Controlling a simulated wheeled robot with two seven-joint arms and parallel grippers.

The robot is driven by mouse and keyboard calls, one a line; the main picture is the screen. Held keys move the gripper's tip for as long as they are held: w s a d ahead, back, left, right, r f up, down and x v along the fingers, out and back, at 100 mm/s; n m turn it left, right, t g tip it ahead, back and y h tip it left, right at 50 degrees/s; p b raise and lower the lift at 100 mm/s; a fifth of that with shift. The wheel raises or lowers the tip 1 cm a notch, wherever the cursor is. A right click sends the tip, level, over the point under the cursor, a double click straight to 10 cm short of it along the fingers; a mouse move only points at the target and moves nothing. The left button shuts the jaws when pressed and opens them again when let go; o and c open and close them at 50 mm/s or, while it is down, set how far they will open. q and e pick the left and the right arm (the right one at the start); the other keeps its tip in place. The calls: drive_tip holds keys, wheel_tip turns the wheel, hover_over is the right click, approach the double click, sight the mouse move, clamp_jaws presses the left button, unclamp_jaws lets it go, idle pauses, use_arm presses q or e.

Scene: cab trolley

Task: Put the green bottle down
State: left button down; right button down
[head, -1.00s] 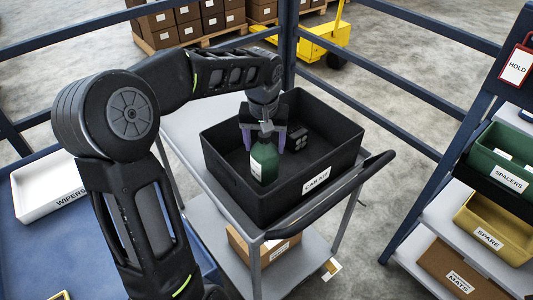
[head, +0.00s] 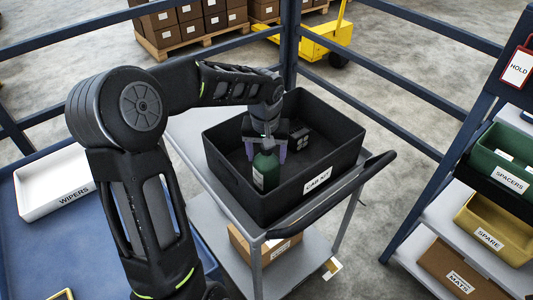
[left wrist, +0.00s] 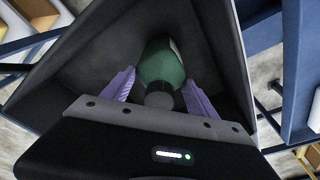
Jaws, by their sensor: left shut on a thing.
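The green bottle (head: 265,173) has a white label and is upright inside the black bin marked CAB KIT (head: 235,192), near its front-left part. My left gripper (head: 266,152) is above it, with its purple fingers shut on the bottle's upper part. In the left wrist view the bottle (left wrist: 162,66) lies between the two fingers (left wrist: 159,88), with its dark cap towards the palm. I cannot tell whether its base touches the bin floor. My right gripper is not in view.
A small dark object (head: 299,141) lies in the bin behind the bottle. The bin stands on a grey trolley (head: 190,152) with a dark handle (head: 340,195). A white WIPERS tray (head: 40,200) is at left, and shelves with SPACERS (head: 490,160) and SPARE (head: 475,225) bins are at right.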

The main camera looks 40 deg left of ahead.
use_arm(q)
drive_tip(key=shift+c, duration=1.2)
unclamp_jaws()
drive_tip(key=r, duration=0.4)
drive_tip(key=s+r, duration=0.1)
drive_tip(key=r, duration=0.3)
drive_tip(key=d+r+b, duration=0.1)
drive_tip(key=r, duration=0.3)
drive_tip(key=shift+s, duration=0.3)
